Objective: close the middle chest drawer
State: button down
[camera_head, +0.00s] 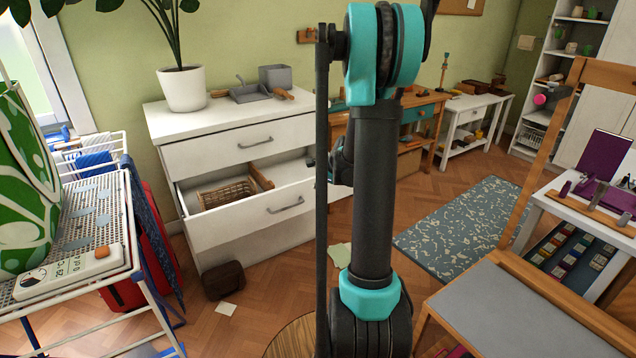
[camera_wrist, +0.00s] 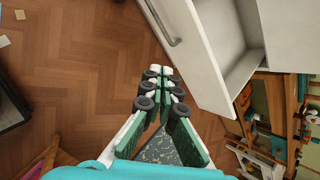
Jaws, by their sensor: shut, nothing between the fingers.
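The white chest (camera_head: 215,120) stands against the green wall, left of my arm in the head view. Its middle drawer (camera_head: 240,225) is pulled well out, with a wicker basket (camera_head: 228,192) and a wooden piece inside. The drawer above it is shut. The grey bar handle (camera_head: 285,205) is on the drawer's front. In the wrist view the pulled-out drawer (camera_wrist: 200,60) fills the upper right, its handle (camera_wrist: 163,22) at the top. My gripper (camera_wrist: 160,72) is shut and empty, its tips beside the drawer front; I cannot tell if they touch.
A drying rack (camera_head: 100,240) stands left of the chest. A brown bag (camera_head: 223,280) lies on the floor before it. A wooden chair (camera_head: 520,290) is at the right, and a blue rug (camera_head: 460,225) lies beyond. A potted plant (camera_head: 182,88) stands on the chest.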

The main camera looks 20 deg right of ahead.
jog(key=w+d+f+m+t, duration=0.2)
jog(key=w+d+f+m, duration=0.3)
jog(key=w+d+m, duration=0.45)
jog(key=w+a+r+x, duration=0.1)
jog(key=r+x, duration=0.1)
jog(key=x, duration=1.1)
jog(key=shift+w, duration=0.3)
jog(key=shift+a, duration=0.1)
